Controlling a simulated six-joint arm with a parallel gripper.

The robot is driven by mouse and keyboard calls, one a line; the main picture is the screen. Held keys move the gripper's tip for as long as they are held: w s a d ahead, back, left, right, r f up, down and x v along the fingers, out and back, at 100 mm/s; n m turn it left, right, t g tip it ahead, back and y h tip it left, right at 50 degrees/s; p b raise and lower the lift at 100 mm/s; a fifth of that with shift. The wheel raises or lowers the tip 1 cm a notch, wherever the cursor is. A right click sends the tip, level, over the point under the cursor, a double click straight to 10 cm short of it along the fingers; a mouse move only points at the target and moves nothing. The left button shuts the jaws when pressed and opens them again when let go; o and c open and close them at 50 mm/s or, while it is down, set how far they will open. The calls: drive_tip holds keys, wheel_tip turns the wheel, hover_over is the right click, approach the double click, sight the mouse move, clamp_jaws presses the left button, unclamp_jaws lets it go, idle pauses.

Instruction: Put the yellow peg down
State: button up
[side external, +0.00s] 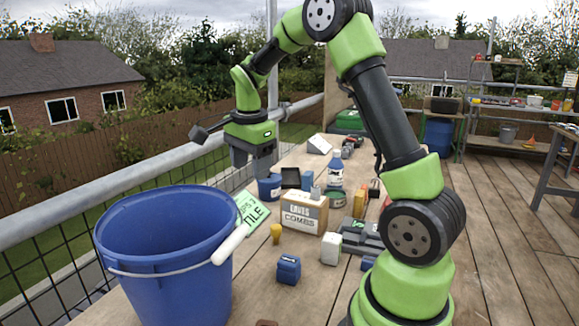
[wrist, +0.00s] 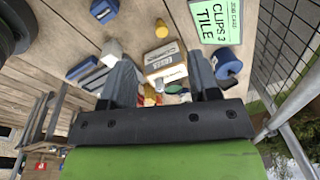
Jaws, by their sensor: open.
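The yellow peg (side external: 276,233) stands on the wooden table in front of the eaves combs box (side external: 303,213). In the wrist view the yellow peg (wrist: 162,30) is above the box, beyond the fingers and clear of them. My gripper (side external: 250,168) is open, in the air above the far left part of the table, behind the peg and box. In the wrist view its two fingers (wrist: 162,80) are spread apart. A yellow piece (wrist: 149,93) shows between them beside the left finger; I cannot tell what it is.
A big blue bucket (side external: 165,250) stands front left, beside a green job card (side external: 252,209). A blue block (side external: 288,269) and a white block (side external: 331,248) stand near the peg. Bottles and tools crowd the table behind. A rail (side external: 120,186) runs along the left.

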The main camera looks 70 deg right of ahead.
drive_tip(key=s+a+r+n+t, duration=0.3)
drive_tip(key=s+a+r+n, duration=0.3)
drive_tip(key=a+r+n, duration=0.3)
drive_tip(key=s+a+n+t+y, duration=0.3)
drive_tip(key=s+a+n, duration=0.5)
drive_tip(key=s, duration=0.2)
drive_tip(key=shift+s+a+f, duration=0.15)
drive_tip(key=shift+s+f, duration=0.05)
drive_tip(key=shift+s, duration=0.15)
